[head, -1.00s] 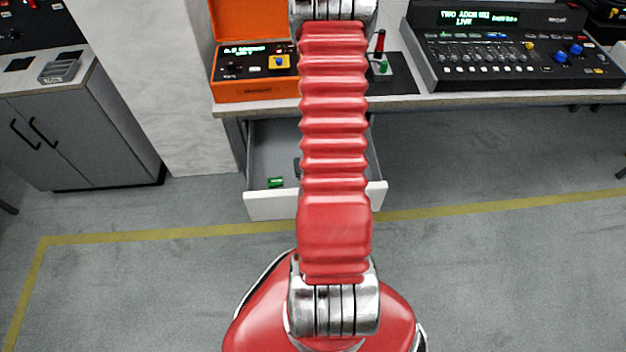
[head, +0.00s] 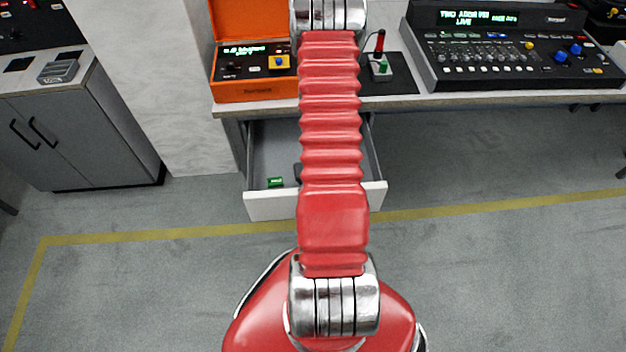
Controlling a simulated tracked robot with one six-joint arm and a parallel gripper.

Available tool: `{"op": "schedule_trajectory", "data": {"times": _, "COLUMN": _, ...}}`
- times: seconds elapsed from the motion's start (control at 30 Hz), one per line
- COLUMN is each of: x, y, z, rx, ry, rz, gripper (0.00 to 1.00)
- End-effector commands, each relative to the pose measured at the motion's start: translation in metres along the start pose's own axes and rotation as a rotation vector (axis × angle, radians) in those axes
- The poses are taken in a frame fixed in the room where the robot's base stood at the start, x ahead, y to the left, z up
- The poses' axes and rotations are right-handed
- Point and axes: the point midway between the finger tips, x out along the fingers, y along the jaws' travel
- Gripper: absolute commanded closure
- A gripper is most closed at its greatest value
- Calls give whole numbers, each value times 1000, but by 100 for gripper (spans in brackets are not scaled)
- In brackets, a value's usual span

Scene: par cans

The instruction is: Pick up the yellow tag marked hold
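I cannot make out a yellow tag marked hold in the head view. My gripper is out of the picture; my own red arm runs up the middle and leaves the top edge. It hides part of the bench and of the open drawer (head: 272,206) below it. A small green object (head: 275,182) lies in the drawer, and part of a dark object (head: 298,171) shows beside my arm.
An orange case (head: 255,90) with a panel stands open on the bench (head: 480,97). A dark pad with a red-and-green device (head: 380,66) and a black console (head: 510,50) stand to the right. A grey cabinet (head: 80,130) is at left. The floor in front is clear.

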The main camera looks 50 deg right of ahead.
Motion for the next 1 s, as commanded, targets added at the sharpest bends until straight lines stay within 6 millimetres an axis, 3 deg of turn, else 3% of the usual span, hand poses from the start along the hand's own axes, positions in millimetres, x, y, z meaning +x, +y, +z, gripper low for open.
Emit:
{"op": "schedule_trajectory", "data": {"times": 0.33, "x": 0, "y": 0, "z": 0, "rx": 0, "ry": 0, "rz": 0, "gripper": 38}}
{"op": "schedule_trajectory", "data": {"times": 0.9, "x": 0, "y": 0, "z": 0, "rx": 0, "ry": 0, "rz": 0, "gripper": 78}}
{"op": "schedule_trajectory", "data": {"times": 1.0, "x": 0, "y": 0, "z": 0, "rx": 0, "ry": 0, "rz": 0, "gripper": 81}}
